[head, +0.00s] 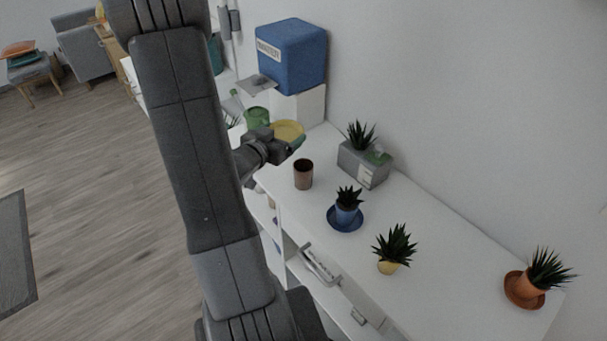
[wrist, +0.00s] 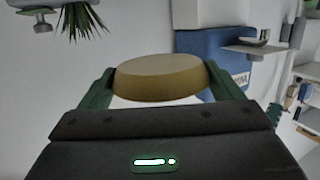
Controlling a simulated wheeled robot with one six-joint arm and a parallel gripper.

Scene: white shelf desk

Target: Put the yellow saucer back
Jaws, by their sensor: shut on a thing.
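The yellow saucer (head: 289,130) is held in my gripper (head: 297,143) above the far part of the white desk. In the wrist view the saucer (wrist: 160,77) sits between the two green fingers of my gripper (wrist: 158,84), which are shut on it. A small plant in a yellow pot (head: 388,267) stands on the desk with no saucer visible under it. The plant in a blue pot (head: 346,214) stands on a blue saucer (head: 357,224). The plant in an orange pot (head: 530,288) stands on an orange saucer (head: 515,296).
A brown cup (head: 303,175) and a grey planter box (head: 353,168) stand on the white desk (head: 440,235). A green watering can (head: 256,117) and a blue box (head: 292,58) are at the far end. Free desk surface lies between the yellow and orange pots.

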